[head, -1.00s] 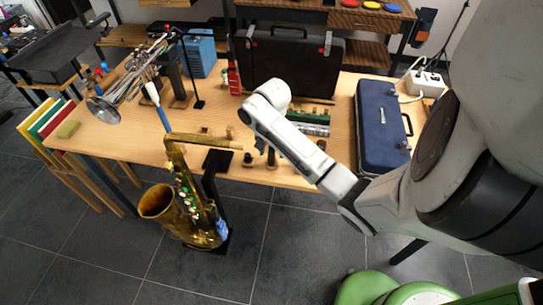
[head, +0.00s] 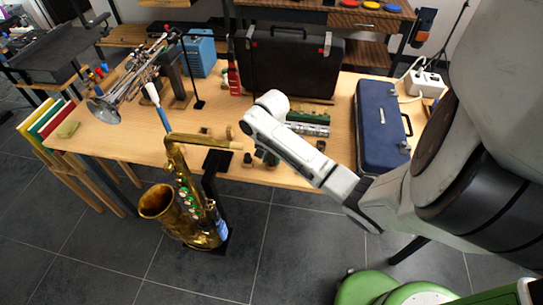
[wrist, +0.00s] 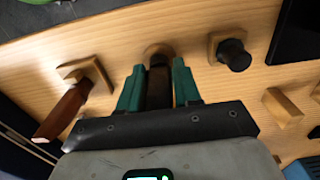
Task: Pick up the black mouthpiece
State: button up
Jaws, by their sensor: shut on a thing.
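In the wrist view my gripper (wrist: 158,84) has its two green fingers closed around a dark, upright piece, the black mouthpiece (wrist: 158,88). A round wooden base (wrist: 158,52) shows just beyond it; whether the piece is clear of that base I cannot tell. In the head view my arm hides the gripper and the held piece over the front of the table.
A black knob-like piece on a wooden block (wrist: 232,52) stands close on the right in the wrist view. A reddish-brown piece (wrist: 66,108) on another block is at left. In the head view, a saxophone (head: 185,215) and blue case (head: 378,128) flank the arm.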

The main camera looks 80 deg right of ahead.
jog(key=shift+c, duration=0.9)
